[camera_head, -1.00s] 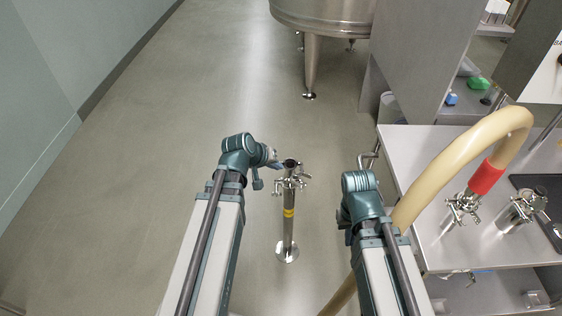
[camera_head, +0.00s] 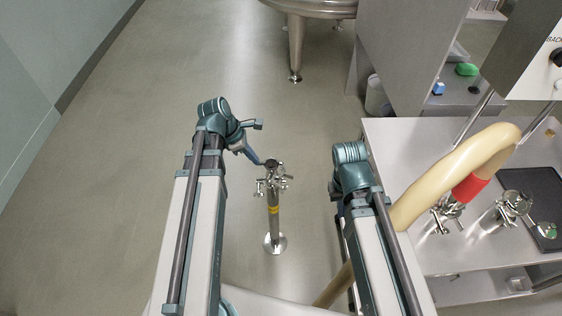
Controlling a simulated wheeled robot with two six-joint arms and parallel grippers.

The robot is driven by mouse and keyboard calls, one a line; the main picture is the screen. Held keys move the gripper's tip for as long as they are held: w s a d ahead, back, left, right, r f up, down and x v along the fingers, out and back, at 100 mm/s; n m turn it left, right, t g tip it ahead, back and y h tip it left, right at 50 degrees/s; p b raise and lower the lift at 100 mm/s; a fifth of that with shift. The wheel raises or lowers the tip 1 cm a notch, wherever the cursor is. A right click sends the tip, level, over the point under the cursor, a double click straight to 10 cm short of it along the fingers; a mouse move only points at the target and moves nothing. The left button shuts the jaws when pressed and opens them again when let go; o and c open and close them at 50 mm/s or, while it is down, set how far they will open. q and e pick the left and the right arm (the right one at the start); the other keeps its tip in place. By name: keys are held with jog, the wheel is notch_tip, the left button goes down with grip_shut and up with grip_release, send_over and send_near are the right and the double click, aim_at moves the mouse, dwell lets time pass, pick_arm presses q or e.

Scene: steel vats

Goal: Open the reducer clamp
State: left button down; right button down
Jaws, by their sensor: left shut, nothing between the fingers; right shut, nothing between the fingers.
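A steel post (camera_head: 273,215) with a yellow band stands upright on a round floor foot, with metal clamps (camera_head: 272,181) at its top. On the steel table, one clamp fitting (camera_head: 447,213) sits at the red-banded end of a beige hose (camera_head: 440,180). Another steel clamp fitting (camera_head: 512,205) stands to its right. I cannot tell which clamp is the reducer clamp. My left gripper (camera_head: 256,158) is shut and empty, just left of the post's top; I cannot tell whether it touches. My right gripper (camera_head: 336,190) is shut, mostly hidden by its wrist, left of the table.
The steel table (camera_head: 400,140) fills the right side and holds a dark mat (camera_head: 548,185). The hose arches over its front edge and down behind my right arm. A steel vat (camera_head: 315,6) on legs stands at the back. Open floor lies left and ahead.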

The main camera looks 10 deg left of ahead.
aim_at(273, 171)
pick_arm(q)
jog(key=shift+n, duration=0.6)
jog(key=b+x, duration=0.3)
jog(key=d+b+x, duration=0.1)
jog(key=b+x, duration=0.2)
jog(key=x, duration=0.1)
jog(key=w+d+r+b+x, duration=0.1)
jog(key=b+x, duration=0.2)
jog(key=shift+d+f, duration=0.1)
jog(key=shift+f, duration=0.3)
jog(key=shift+w+d, duration=0.3)
jog(key=shift+d, duration=0.4)
jog(key=shift+w+d, duration=0.25)
jog(key=shift+d, duration=0.45)
